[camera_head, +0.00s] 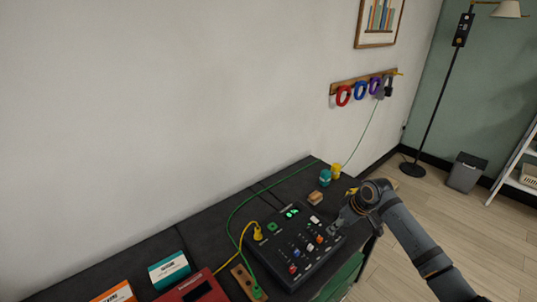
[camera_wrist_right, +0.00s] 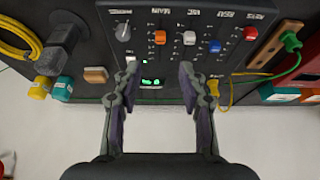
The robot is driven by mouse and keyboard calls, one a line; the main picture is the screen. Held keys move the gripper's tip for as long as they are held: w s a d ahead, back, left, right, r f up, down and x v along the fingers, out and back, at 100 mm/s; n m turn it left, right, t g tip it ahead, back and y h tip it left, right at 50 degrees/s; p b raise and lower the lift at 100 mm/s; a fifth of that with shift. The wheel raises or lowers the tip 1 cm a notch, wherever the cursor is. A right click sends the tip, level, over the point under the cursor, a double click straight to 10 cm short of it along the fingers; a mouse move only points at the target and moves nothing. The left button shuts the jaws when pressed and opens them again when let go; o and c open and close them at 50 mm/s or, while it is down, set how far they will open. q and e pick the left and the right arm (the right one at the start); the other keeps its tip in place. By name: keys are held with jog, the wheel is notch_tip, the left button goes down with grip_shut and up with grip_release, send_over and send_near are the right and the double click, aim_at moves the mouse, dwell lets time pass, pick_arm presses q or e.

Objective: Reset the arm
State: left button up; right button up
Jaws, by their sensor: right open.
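My right gripper (camera_head: 338,226) is at the right end of the black control panel (camera_head: 273,256) in the head view. In the right wrist view its two fingers (camera_wrist_right: 155,95) are apart with nothing held between them. The panel shows beyond the fingertips, with white, orange, blue and red slider caps, a grey knob (camera_wrist_right: 123,32) and a lit green display (camera_wrist_right: 151,82). Whether a fingertip touches the panel, I cannot tell. My left gripper is in neither view.
Yellow and teal cylinders (camera_head: 325,177) and a wooden block (camera_head: 315,198) stand behind the panel. A green cable (camera_head: 236,212) and a yellow plug (camera_head: 258,233) lie at its left. Boxes (camera_head: 169,269) are at the front left. A lamp (camera_head: 436,110) and bin (camera_head: 466,172) stand on the floor.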

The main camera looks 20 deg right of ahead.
jog(key=s+a+f+m+h, duration=0.1)
jog(key=s+a+f, duration=0.3)
jog(key=s+a, duration=0.4)
jog(key=s+a+f, duration=0.3)
jog(key=s+a, duration=0.4)
jog(key=s, duration=0.1)
jog(key=s+r+m+h, duration=0.2)
jog(key=s, duration=0.4)
jog(key=s+d+f+g, duration=0.1)
jog(key=s+f, duration=0.1)
jog(key=f, duration=1.2)
jog(key=s+d+f+g, duration=0.1)
jog(key=f, duration=1.2)
jog(key=s+d+f+m+g, duration=0.1)
jog(key=s+f, duration=1.4)
jog(key=s, duration=0.3)
jog(key=shift+s+f, duration=0.15)
